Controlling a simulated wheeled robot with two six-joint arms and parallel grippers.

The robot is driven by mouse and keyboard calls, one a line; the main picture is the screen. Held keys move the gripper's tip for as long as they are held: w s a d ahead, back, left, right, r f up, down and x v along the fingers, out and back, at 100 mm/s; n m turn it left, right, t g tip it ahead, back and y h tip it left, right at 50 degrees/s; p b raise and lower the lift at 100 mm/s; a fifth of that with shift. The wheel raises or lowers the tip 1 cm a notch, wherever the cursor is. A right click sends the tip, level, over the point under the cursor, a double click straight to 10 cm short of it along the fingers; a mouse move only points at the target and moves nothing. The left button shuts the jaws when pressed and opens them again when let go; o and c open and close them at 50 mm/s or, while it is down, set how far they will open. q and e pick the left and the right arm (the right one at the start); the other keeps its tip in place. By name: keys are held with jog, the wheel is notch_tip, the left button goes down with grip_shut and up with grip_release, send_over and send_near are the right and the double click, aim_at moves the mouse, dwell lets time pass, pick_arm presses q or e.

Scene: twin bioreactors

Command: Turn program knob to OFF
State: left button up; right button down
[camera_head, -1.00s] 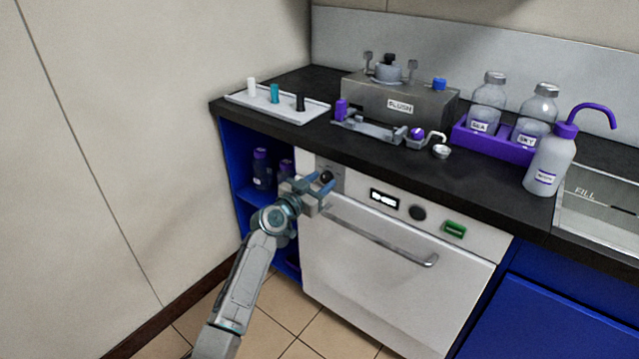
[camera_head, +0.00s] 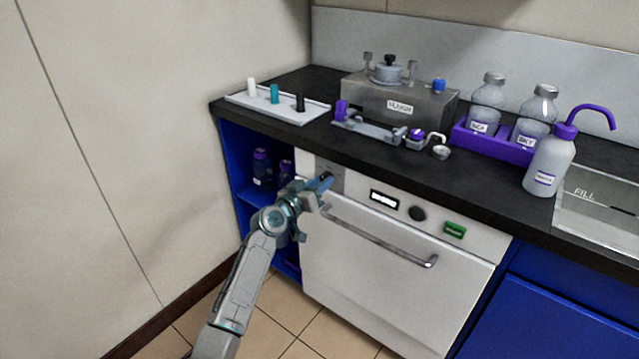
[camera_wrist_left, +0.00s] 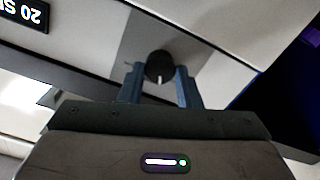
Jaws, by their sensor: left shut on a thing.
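The program knob (camera_wrist_left: 159,66) is a round black knob with a white pointer mark, set in a grey plate on the white front panel of the appliance. In the left wrist view it sits between the two blue fingertips of my left gripper (camera_wrist_left: 160,80), which is shut on it. In the head view my left gripper (camera_head: 322,184) is at the upper left of the appliance front (camera_head: 375,255) and hides most of the knob. My right gripper is in no frame.
To the right on the panel are a lit display (camera_head: 384,199), a second dark knob (camera_head: 417,213) and a green switch (camera_head: 455,230). A door handle (camera_head: 395,245) runs below. The black worktop (camera_head: 345,148) overhangs above, and a blue open shelf (camera_head: 235,165) is at left.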

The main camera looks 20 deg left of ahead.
pick_arm(q)
jog(key=shift+n+p, duration=0.9)
jog(key=shift+n, duration=2.7)
pick_arm(e)
jog(key=shift+s+d+r+g+h, duration=0.2)
jog(key=shift+s+d+r+g, duration=0.2)
jog(key=shift+r, duration=0.15)
jog(key=shift+s+d+r+g+h, duration=0.25)
jog(key=shift+d+r+g, duration=0.15)
jog(key=shift+r, duration=0.15)
jog(key=shift+w+r, duration=0.1)
jog(key=shift+w, duration=0.1)
pick_arm(q)
jog(key=o, duration=1)
jog(key=shift+c, duration=0.2)
pick_arm(e)
jog(key=shift+s+f, duration=0.2)
jog(key=shift+s, duration=0.15)
